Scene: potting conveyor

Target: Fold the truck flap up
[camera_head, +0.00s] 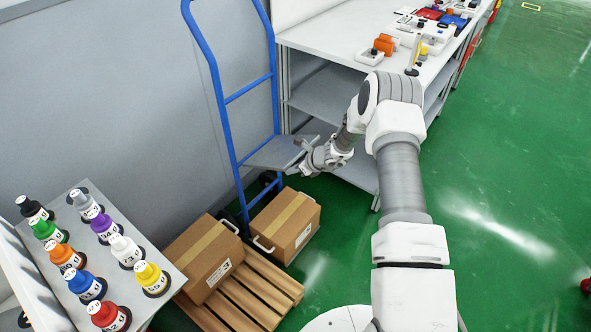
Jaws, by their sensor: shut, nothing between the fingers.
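The truck is a blue tubular hand truck (231,98) standing upright against the grey wall. Its flap (270,153) is a grey plate that sticks out from the frame at about mid-low height, roughly level. My gripper (299,160) is at the flap's right front edge, with the fingers shut and empty. I cannot tell whether the fingers touch the flap. The wrist hides part of the area just right of the flap.
A cardboard box (284,226) sits below the flap, and another box (203,262) is on a wooden pallet (250,292). A workbench (326,38) with shelves stands behind my arm. A rack of coloured bottles (150,305) is at lower left.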

